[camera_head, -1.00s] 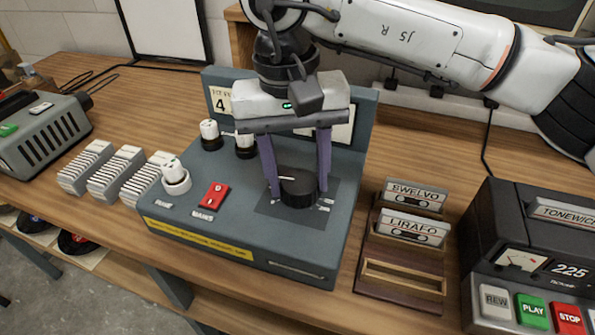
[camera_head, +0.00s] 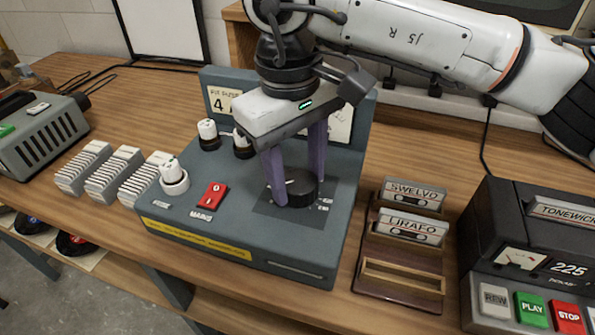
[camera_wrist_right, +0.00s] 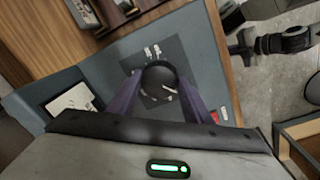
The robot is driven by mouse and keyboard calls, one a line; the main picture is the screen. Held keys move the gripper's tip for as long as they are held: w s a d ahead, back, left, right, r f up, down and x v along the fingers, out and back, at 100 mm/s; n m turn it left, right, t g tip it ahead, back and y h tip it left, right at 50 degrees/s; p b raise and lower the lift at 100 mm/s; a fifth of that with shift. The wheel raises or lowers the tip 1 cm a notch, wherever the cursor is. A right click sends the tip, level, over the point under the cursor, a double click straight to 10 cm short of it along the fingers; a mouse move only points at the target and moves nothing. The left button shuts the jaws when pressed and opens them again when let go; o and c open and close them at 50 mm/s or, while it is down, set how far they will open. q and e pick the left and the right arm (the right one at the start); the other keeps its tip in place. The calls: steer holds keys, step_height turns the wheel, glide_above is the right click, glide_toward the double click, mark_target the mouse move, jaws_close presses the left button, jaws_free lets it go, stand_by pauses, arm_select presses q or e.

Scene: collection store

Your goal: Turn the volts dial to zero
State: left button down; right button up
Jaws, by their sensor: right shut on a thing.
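The volts dial, a black round knob (camera_head: 299,192) with a pale pointer line, sits on a dark plate at the right front of the grey tester box (camera_head: 230,225). My right gripper (camera_head: 297,190) comes down from above with its two purple fingers on opposite sides of the knob, shut on it. In the right wrist view the knob (camera_wrist_right: 158,80) sits between the two fingers, its pale pointer toward lower right. The small labels beside the dial are too small to read.
A red mains switch (camera_head: 209,196) and a white-topped knob (camera_head: 173,178) are left of the dial. A wooden cassette rack (camera_head: 401,285) and a tape machine (camera_head: 530,250) stand to the right. Several white card stacks (camera_head: 115,172) lie to the left.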

mark_target(294, 184)
stand_by(0.3)
steer(key=o, duration=1.1)
steer(key=shift+c, duration=0.2)
steer(key=shift+r, duration=0.1)
step_height(294, 184, up, 10)
steer(key=shift+s+a, duration=0.25)
